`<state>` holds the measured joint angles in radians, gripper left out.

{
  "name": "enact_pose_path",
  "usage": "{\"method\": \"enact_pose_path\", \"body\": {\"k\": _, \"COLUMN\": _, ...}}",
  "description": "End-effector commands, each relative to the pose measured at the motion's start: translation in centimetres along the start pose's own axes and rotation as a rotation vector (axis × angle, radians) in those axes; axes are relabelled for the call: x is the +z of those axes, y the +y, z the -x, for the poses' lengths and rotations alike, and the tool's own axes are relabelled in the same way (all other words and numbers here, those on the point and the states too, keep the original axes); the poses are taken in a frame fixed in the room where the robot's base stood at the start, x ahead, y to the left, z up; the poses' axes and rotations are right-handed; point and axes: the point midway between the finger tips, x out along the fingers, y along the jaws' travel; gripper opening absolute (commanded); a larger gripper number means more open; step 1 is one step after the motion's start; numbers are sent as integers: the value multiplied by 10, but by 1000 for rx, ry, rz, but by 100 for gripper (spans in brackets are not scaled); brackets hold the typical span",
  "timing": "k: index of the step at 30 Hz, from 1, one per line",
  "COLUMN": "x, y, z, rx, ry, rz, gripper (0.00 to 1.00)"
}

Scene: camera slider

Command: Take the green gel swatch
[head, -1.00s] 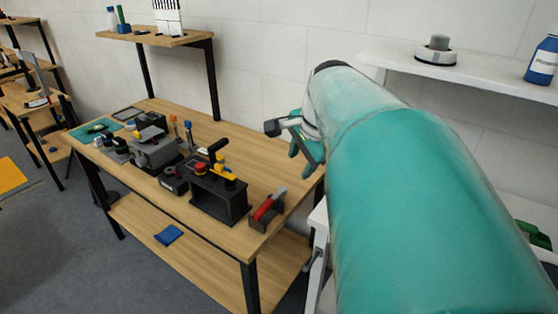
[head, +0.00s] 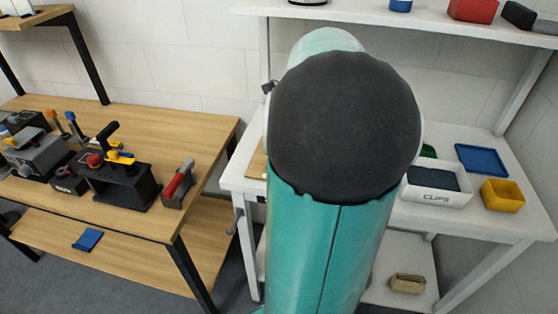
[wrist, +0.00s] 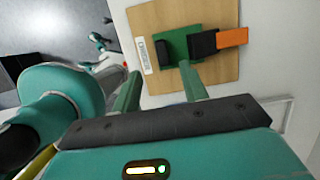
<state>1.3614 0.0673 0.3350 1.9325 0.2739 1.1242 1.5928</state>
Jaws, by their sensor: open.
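In the wrist view, a flat green piece (wrist: 180,32), which looks like the green gel swatch, lies on a light wooden board (wrist: 140,20). A black block (wrist: 168,53) covers its left part. Another black block (wrist: 203,45), joined to an orange piece (wrist: 232,37), sits over its right side. My gripper (wrist: 160,70) is open, its two green fingers apart and pointing at the board's lower part, with nothing between them. In the head view my arm hides the gripper and most of the board.
A white bench holds a CLIPS tray (head: 436,194), a yellow bin (head: 502,195) and a blue tray (head: 482,159). A white shelf (head: 400,20) runs above it. A wooden bench (head: 170,120) with black fixtures and a red-handled tool (head: 178,184) stands left.

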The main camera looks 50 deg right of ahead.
Motion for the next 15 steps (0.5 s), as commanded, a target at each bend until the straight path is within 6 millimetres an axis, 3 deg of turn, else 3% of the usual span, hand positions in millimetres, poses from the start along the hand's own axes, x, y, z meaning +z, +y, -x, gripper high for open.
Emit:
{"method": "enact_pose_path", "body": {"k": 8, "x": -1, "y": -1, "z": -26, "rx": 1, "ry": 0, "rz": 0, "gripper": 44}}
{"method": "enact_pose_path", "body": {"k": 15, "x": -4, "y": -5, "z": -61, "rx": 2, "ry": -1, "rz": 1, "gripper": 44}}
